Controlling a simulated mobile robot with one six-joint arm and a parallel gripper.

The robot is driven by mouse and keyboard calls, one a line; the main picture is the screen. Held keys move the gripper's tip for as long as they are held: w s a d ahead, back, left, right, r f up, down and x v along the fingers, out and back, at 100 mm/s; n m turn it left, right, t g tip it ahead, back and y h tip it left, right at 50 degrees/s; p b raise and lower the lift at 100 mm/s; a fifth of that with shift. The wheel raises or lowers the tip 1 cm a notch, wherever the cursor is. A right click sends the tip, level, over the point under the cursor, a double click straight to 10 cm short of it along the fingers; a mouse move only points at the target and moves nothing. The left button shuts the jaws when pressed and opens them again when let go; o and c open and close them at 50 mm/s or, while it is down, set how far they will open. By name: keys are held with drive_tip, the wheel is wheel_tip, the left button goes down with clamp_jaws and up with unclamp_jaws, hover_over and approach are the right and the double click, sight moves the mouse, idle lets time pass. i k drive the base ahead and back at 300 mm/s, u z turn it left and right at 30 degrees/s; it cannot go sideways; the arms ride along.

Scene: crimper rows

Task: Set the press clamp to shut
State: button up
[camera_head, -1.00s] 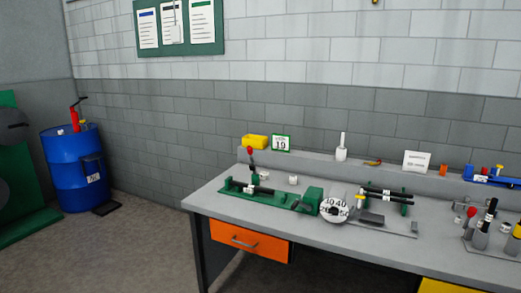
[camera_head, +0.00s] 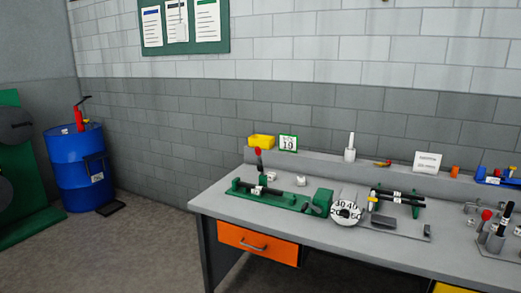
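On the grey workbench (camera_head: 330,230) stands a long green device (camera_head: 270,199) with a black bar and an upright lever with a red knob (camera_head: 258,152) at its back left. A second red-knobbed lever (camera_head: 487,214) stands on a grey plate at the bench's right, beside grey and black cylinders. No label that I can read tells which of these is the press clamp. Both are too small to tell whether a clamp is open or shut. My gripper is not in view.
A white numbered dial (camera_head: 346,212) and a rack with black bars (camera_head: 398,197) stand mid-bench. An orange drawer (camera_head: 258,244) hangs below the left end. A blue drum (camera_head: 78,175) stands at the left. The floor between drum and bench is clear.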

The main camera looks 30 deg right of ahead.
sight(259, 167)
drive_tip(key=u, duration=0.05)
drive_tip(key=i, duration=1)
drive_tip(key=z, duration=0.05)
